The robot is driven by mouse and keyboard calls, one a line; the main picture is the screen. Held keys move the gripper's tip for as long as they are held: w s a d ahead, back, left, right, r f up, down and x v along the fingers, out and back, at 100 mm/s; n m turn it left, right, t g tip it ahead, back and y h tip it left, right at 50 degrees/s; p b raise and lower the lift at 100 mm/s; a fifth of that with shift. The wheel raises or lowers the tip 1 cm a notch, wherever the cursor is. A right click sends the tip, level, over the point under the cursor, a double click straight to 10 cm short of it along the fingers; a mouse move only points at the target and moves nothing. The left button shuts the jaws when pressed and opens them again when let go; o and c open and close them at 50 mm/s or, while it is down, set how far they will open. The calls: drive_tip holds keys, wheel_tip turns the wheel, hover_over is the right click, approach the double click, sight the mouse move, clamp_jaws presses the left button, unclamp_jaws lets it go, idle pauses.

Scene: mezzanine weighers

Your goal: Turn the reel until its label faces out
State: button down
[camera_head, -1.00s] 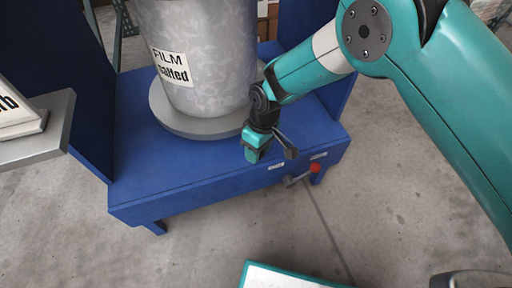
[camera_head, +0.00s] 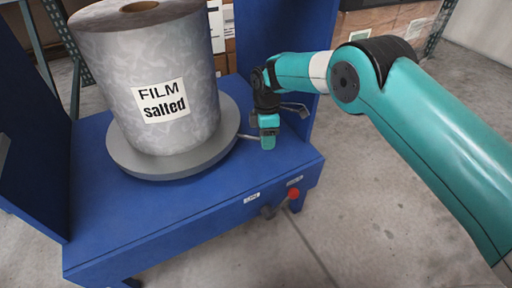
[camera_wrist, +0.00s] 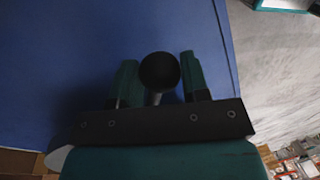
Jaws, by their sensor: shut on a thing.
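The reel (camera_head: 170,60) is a grey mottled upright cylinder with a brown core on top. Its white label (camera_head: 161,100) reads "FILM salted" and faces toward the head camera, slightly right of the reel's middle. The reel stands on a round grey turntable (camera_head: 148,168). A thin metal rod (camera_head: 248,137) runs from the turntable's right side to my gripper (camera_head: 267,140). In the wrist view, my gripper (camera_wrist: 158,80) is shut on a dark round knob (camera_wrist: 159,71), which sits between its two fingers. The head view hides the knob.
The blue stand (camera_head: 190,215) has side panels at left and right. Cardboard boxes (camera_head: 385,20) stand behind. The concrete floor (camera_head: 400,240) at front right is clear.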

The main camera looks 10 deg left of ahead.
drive_tip(key=shift+w+a, duration=0.15)
drive_tip(key=c, duration=0.6)
unclamp_jaws()
drive_tip(key=shift+c, duration=0.2)
drive_tip(key=shift+r, duration=0.25)
drive_tip(key=w+r+p, duration=0.3)
drive_tip(key=r+p, duration=0.5)
drive_tip(key=r, duration=0.8)
drive_tip(key=shift+a+r, duration=0.35)
drive_tip(key=shift+w, duration=0.1)
